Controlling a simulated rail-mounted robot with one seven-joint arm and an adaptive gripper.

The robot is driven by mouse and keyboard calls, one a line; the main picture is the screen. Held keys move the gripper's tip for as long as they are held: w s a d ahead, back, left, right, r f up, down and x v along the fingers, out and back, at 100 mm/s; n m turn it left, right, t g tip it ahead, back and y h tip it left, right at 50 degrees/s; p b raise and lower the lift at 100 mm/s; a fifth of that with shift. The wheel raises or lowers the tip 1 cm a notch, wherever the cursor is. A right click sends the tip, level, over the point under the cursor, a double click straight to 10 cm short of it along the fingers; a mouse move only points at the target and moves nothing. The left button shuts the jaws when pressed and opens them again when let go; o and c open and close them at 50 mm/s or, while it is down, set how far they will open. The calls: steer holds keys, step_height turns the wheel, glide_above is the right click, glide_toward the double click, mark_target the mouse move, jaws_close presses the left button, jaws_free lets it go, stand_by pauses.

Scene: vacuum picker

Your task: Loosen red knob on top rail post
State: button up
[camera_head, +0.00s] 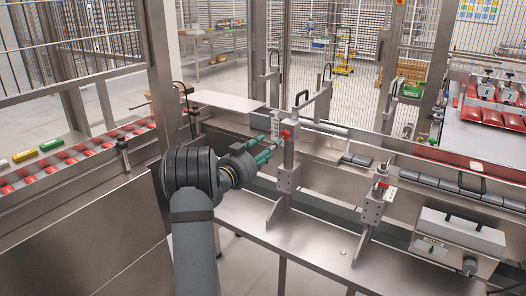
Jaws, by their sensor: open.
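A red knob (285,134) sits near the top of a tall metal rail post (289,158) in the middle of the view. My gripper (267,149), with teal fingers, is open and just left of this post, slightly below and left of the knob. The fingers point toward the post. I cannot tell whether they touch it, but the knob is not between them. A second red knob (383,185) is on a shorter post (374,208) to the right.
A grey control box (450,240) with a black handle stands at the lower right. Dark blocks (440,184) line the rail behind it. A conveyor with red packs (70,160) runs at left. The steel bench (290,237) is mostly clear below the posts.

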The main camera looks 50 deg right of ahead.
mark_target(284, 136)
steer(key=shift+s+a, duration=0.2)
steer(key=shift+a, duration=1.05)
steer(key=shift+d, duration=0.15)
steer(key=d, duration=0.3)
steer(key=w+d, duration=0.1)
steer(key=d, duration=0.7)
steer(key=shift+w+d, duration=0.25)
steer(key=shift+w, duration=0.05)
steer(key=shift+w+d, duration=0.1)
steer(key=shift+d, duration=0.05)
steer(key=shift+m+p, duration=0.35)
steer(key=shift+m, duration=0.35)
steer(key=shift+f, duration=0.1)
